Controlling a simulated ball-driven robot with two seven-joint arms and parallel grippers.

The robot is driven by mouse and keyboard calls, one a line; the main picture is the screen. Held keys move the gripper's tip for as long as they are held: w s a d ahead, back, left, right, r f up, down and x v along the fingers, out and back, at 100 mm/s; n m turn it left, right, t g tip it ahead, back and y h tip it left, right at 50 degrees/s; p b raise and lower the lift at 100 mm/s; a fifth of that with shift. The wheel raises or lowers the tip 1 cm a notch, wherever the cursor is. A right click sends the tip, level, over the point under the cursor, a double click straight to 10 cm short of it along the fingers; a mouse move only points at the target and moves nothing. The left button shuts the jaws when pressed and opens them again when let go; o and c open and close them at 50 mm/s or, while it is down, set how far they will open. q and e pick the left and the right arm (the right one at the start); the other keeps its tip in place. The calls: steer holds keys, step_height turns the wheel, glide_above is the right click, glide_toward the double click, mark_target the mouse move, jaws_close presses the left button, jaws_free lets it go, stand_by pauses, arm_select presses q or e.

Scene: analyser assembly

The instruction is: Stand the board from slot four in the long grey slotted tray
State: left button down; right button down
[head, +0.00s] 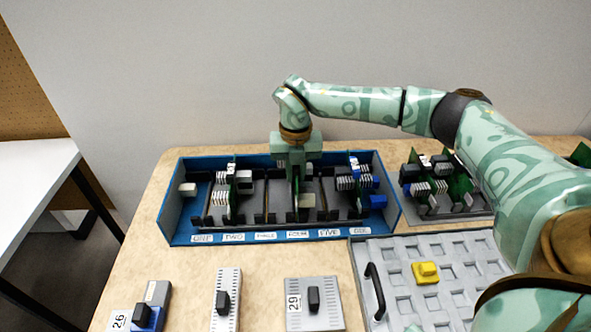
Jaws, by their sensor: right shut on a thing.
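My right gripper (295,168) reaches down into the blue case (178,222), above the label FOUR. It is shut on a green board (295,192) that stands upright there. White and light parts sit beside this board, and its top is hidden by the gripper. I cannot tell whether the board's lower edge is still in its slot. A grey tray (432,211) with upright green boards stands at the back right, partly hidden by my right arm. I cannot tell for sure if it is the long slotted tray. My left gripper is out of view.
Other boards (243,182) stand in the case. A grey pocketed lid or tray (400,262) with a black handle and a yellow block (425,272) lies at front right. Grey units (226,298) and (312,300) with black knobs lie in front. Bare table shows between them.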

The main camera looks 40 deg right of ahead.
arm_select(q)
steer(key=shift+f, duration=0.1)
arm_select(e)
steer(key=shift+f, duration=0.45)
stand_by(0.4)
steer(key=c, duration=1.2)
jaws_free()
steer(key=shift+o, duration=0.2)
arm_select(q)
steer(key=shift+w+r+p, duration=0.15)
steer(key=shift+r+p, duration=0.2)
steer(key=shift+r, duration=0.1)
arm_select(e)
steer(key=shift+r, duration=0.15)
arm_select(q)
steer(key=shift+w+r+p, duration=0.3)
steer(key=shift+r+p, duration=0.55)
steer(key=shift+p, duration=0.05)
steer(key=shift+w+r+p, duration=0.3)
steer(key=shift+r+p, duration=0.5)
steer(key=shift+p, duration=0.05)
arm_select(e)
steer(key=shift+r, duration=1.75)
